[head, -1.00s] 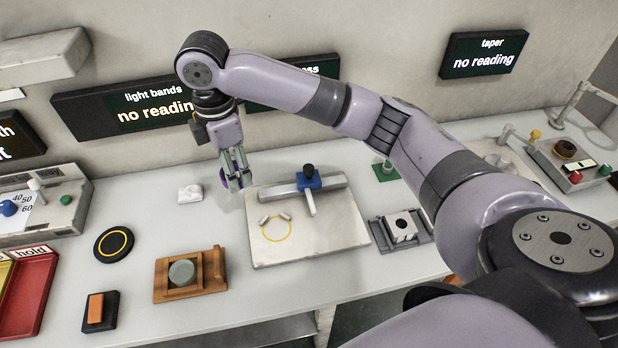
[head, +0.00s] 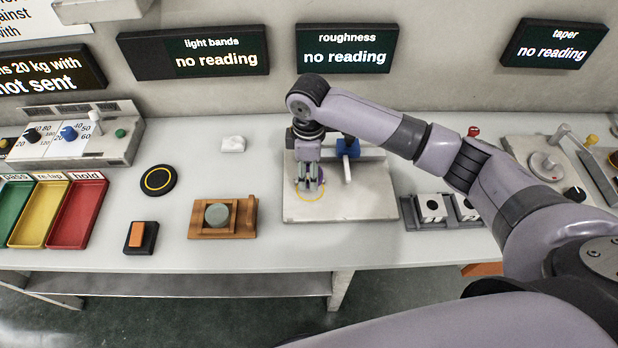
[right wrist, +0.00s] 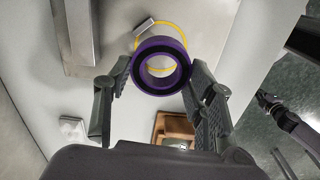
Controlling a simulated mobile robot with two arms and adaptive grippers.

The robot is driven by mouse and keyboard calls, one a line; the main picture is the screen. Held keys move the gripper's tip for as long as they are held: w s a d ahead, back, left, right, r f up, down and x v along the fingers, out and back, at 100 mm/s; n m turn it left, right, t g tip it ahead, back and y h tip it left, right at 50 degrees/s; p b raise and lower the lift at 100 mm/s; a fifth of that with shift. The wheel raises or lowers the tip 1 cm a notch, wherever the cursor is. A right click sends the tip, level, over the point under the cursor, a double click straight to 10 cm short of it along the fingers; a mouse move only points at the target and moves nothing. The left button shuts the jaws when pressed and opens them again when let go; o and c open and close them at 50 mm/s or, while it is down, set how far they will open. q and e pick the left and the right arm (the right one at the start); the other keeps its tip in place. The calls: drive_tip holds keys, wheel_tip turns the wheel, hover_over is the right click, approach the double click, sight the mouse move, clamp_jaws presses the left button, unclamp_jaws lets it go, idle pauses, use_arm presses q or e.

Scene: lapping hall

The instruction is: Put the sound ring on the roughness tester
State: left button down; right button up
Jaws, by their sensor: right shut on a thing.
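My right gripper (head: 309,184) is shut on a purple ring (right wrist: 139,62), gripping it between both fingers in the right wrist view. In the head view the fingers mostly hide the ring. The roughness tester (head: 365,205) is a pale flat plate with a blue-topped slide at its back and a yellow circle on its left part. The gripper points down over the circle's back edge. In the right wrist view the ring overlaps part of the yellow circle (right wrist: 137,33); I cannot tell whether it touches the plate. What seems my left gripper (right wrist: 268,100) shows small at the right there, its jaws unclear.
Left of the tester are a wooden holder (head: 249,216) with a grey-green disc, a black disc (head: 158,181) and a small white block (head: 233,144). A dark fixture (head: 410,213) with white blocks stands to its right. The roughness display (head: 346,48) says "no reading".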

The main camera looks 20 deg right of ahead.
sight(308, 181)
drive_tip(key=shift+f, duration=2.45)
drive_tip(key=o, duration=1.3)
drive_tip(key=shift+f, duration=0.1)
wheel_tip(308, 181, up, 12)
drive_tip(key=shift+r+b, duration=0.15)
drive_tip(key=shift+b, duration=0.55)
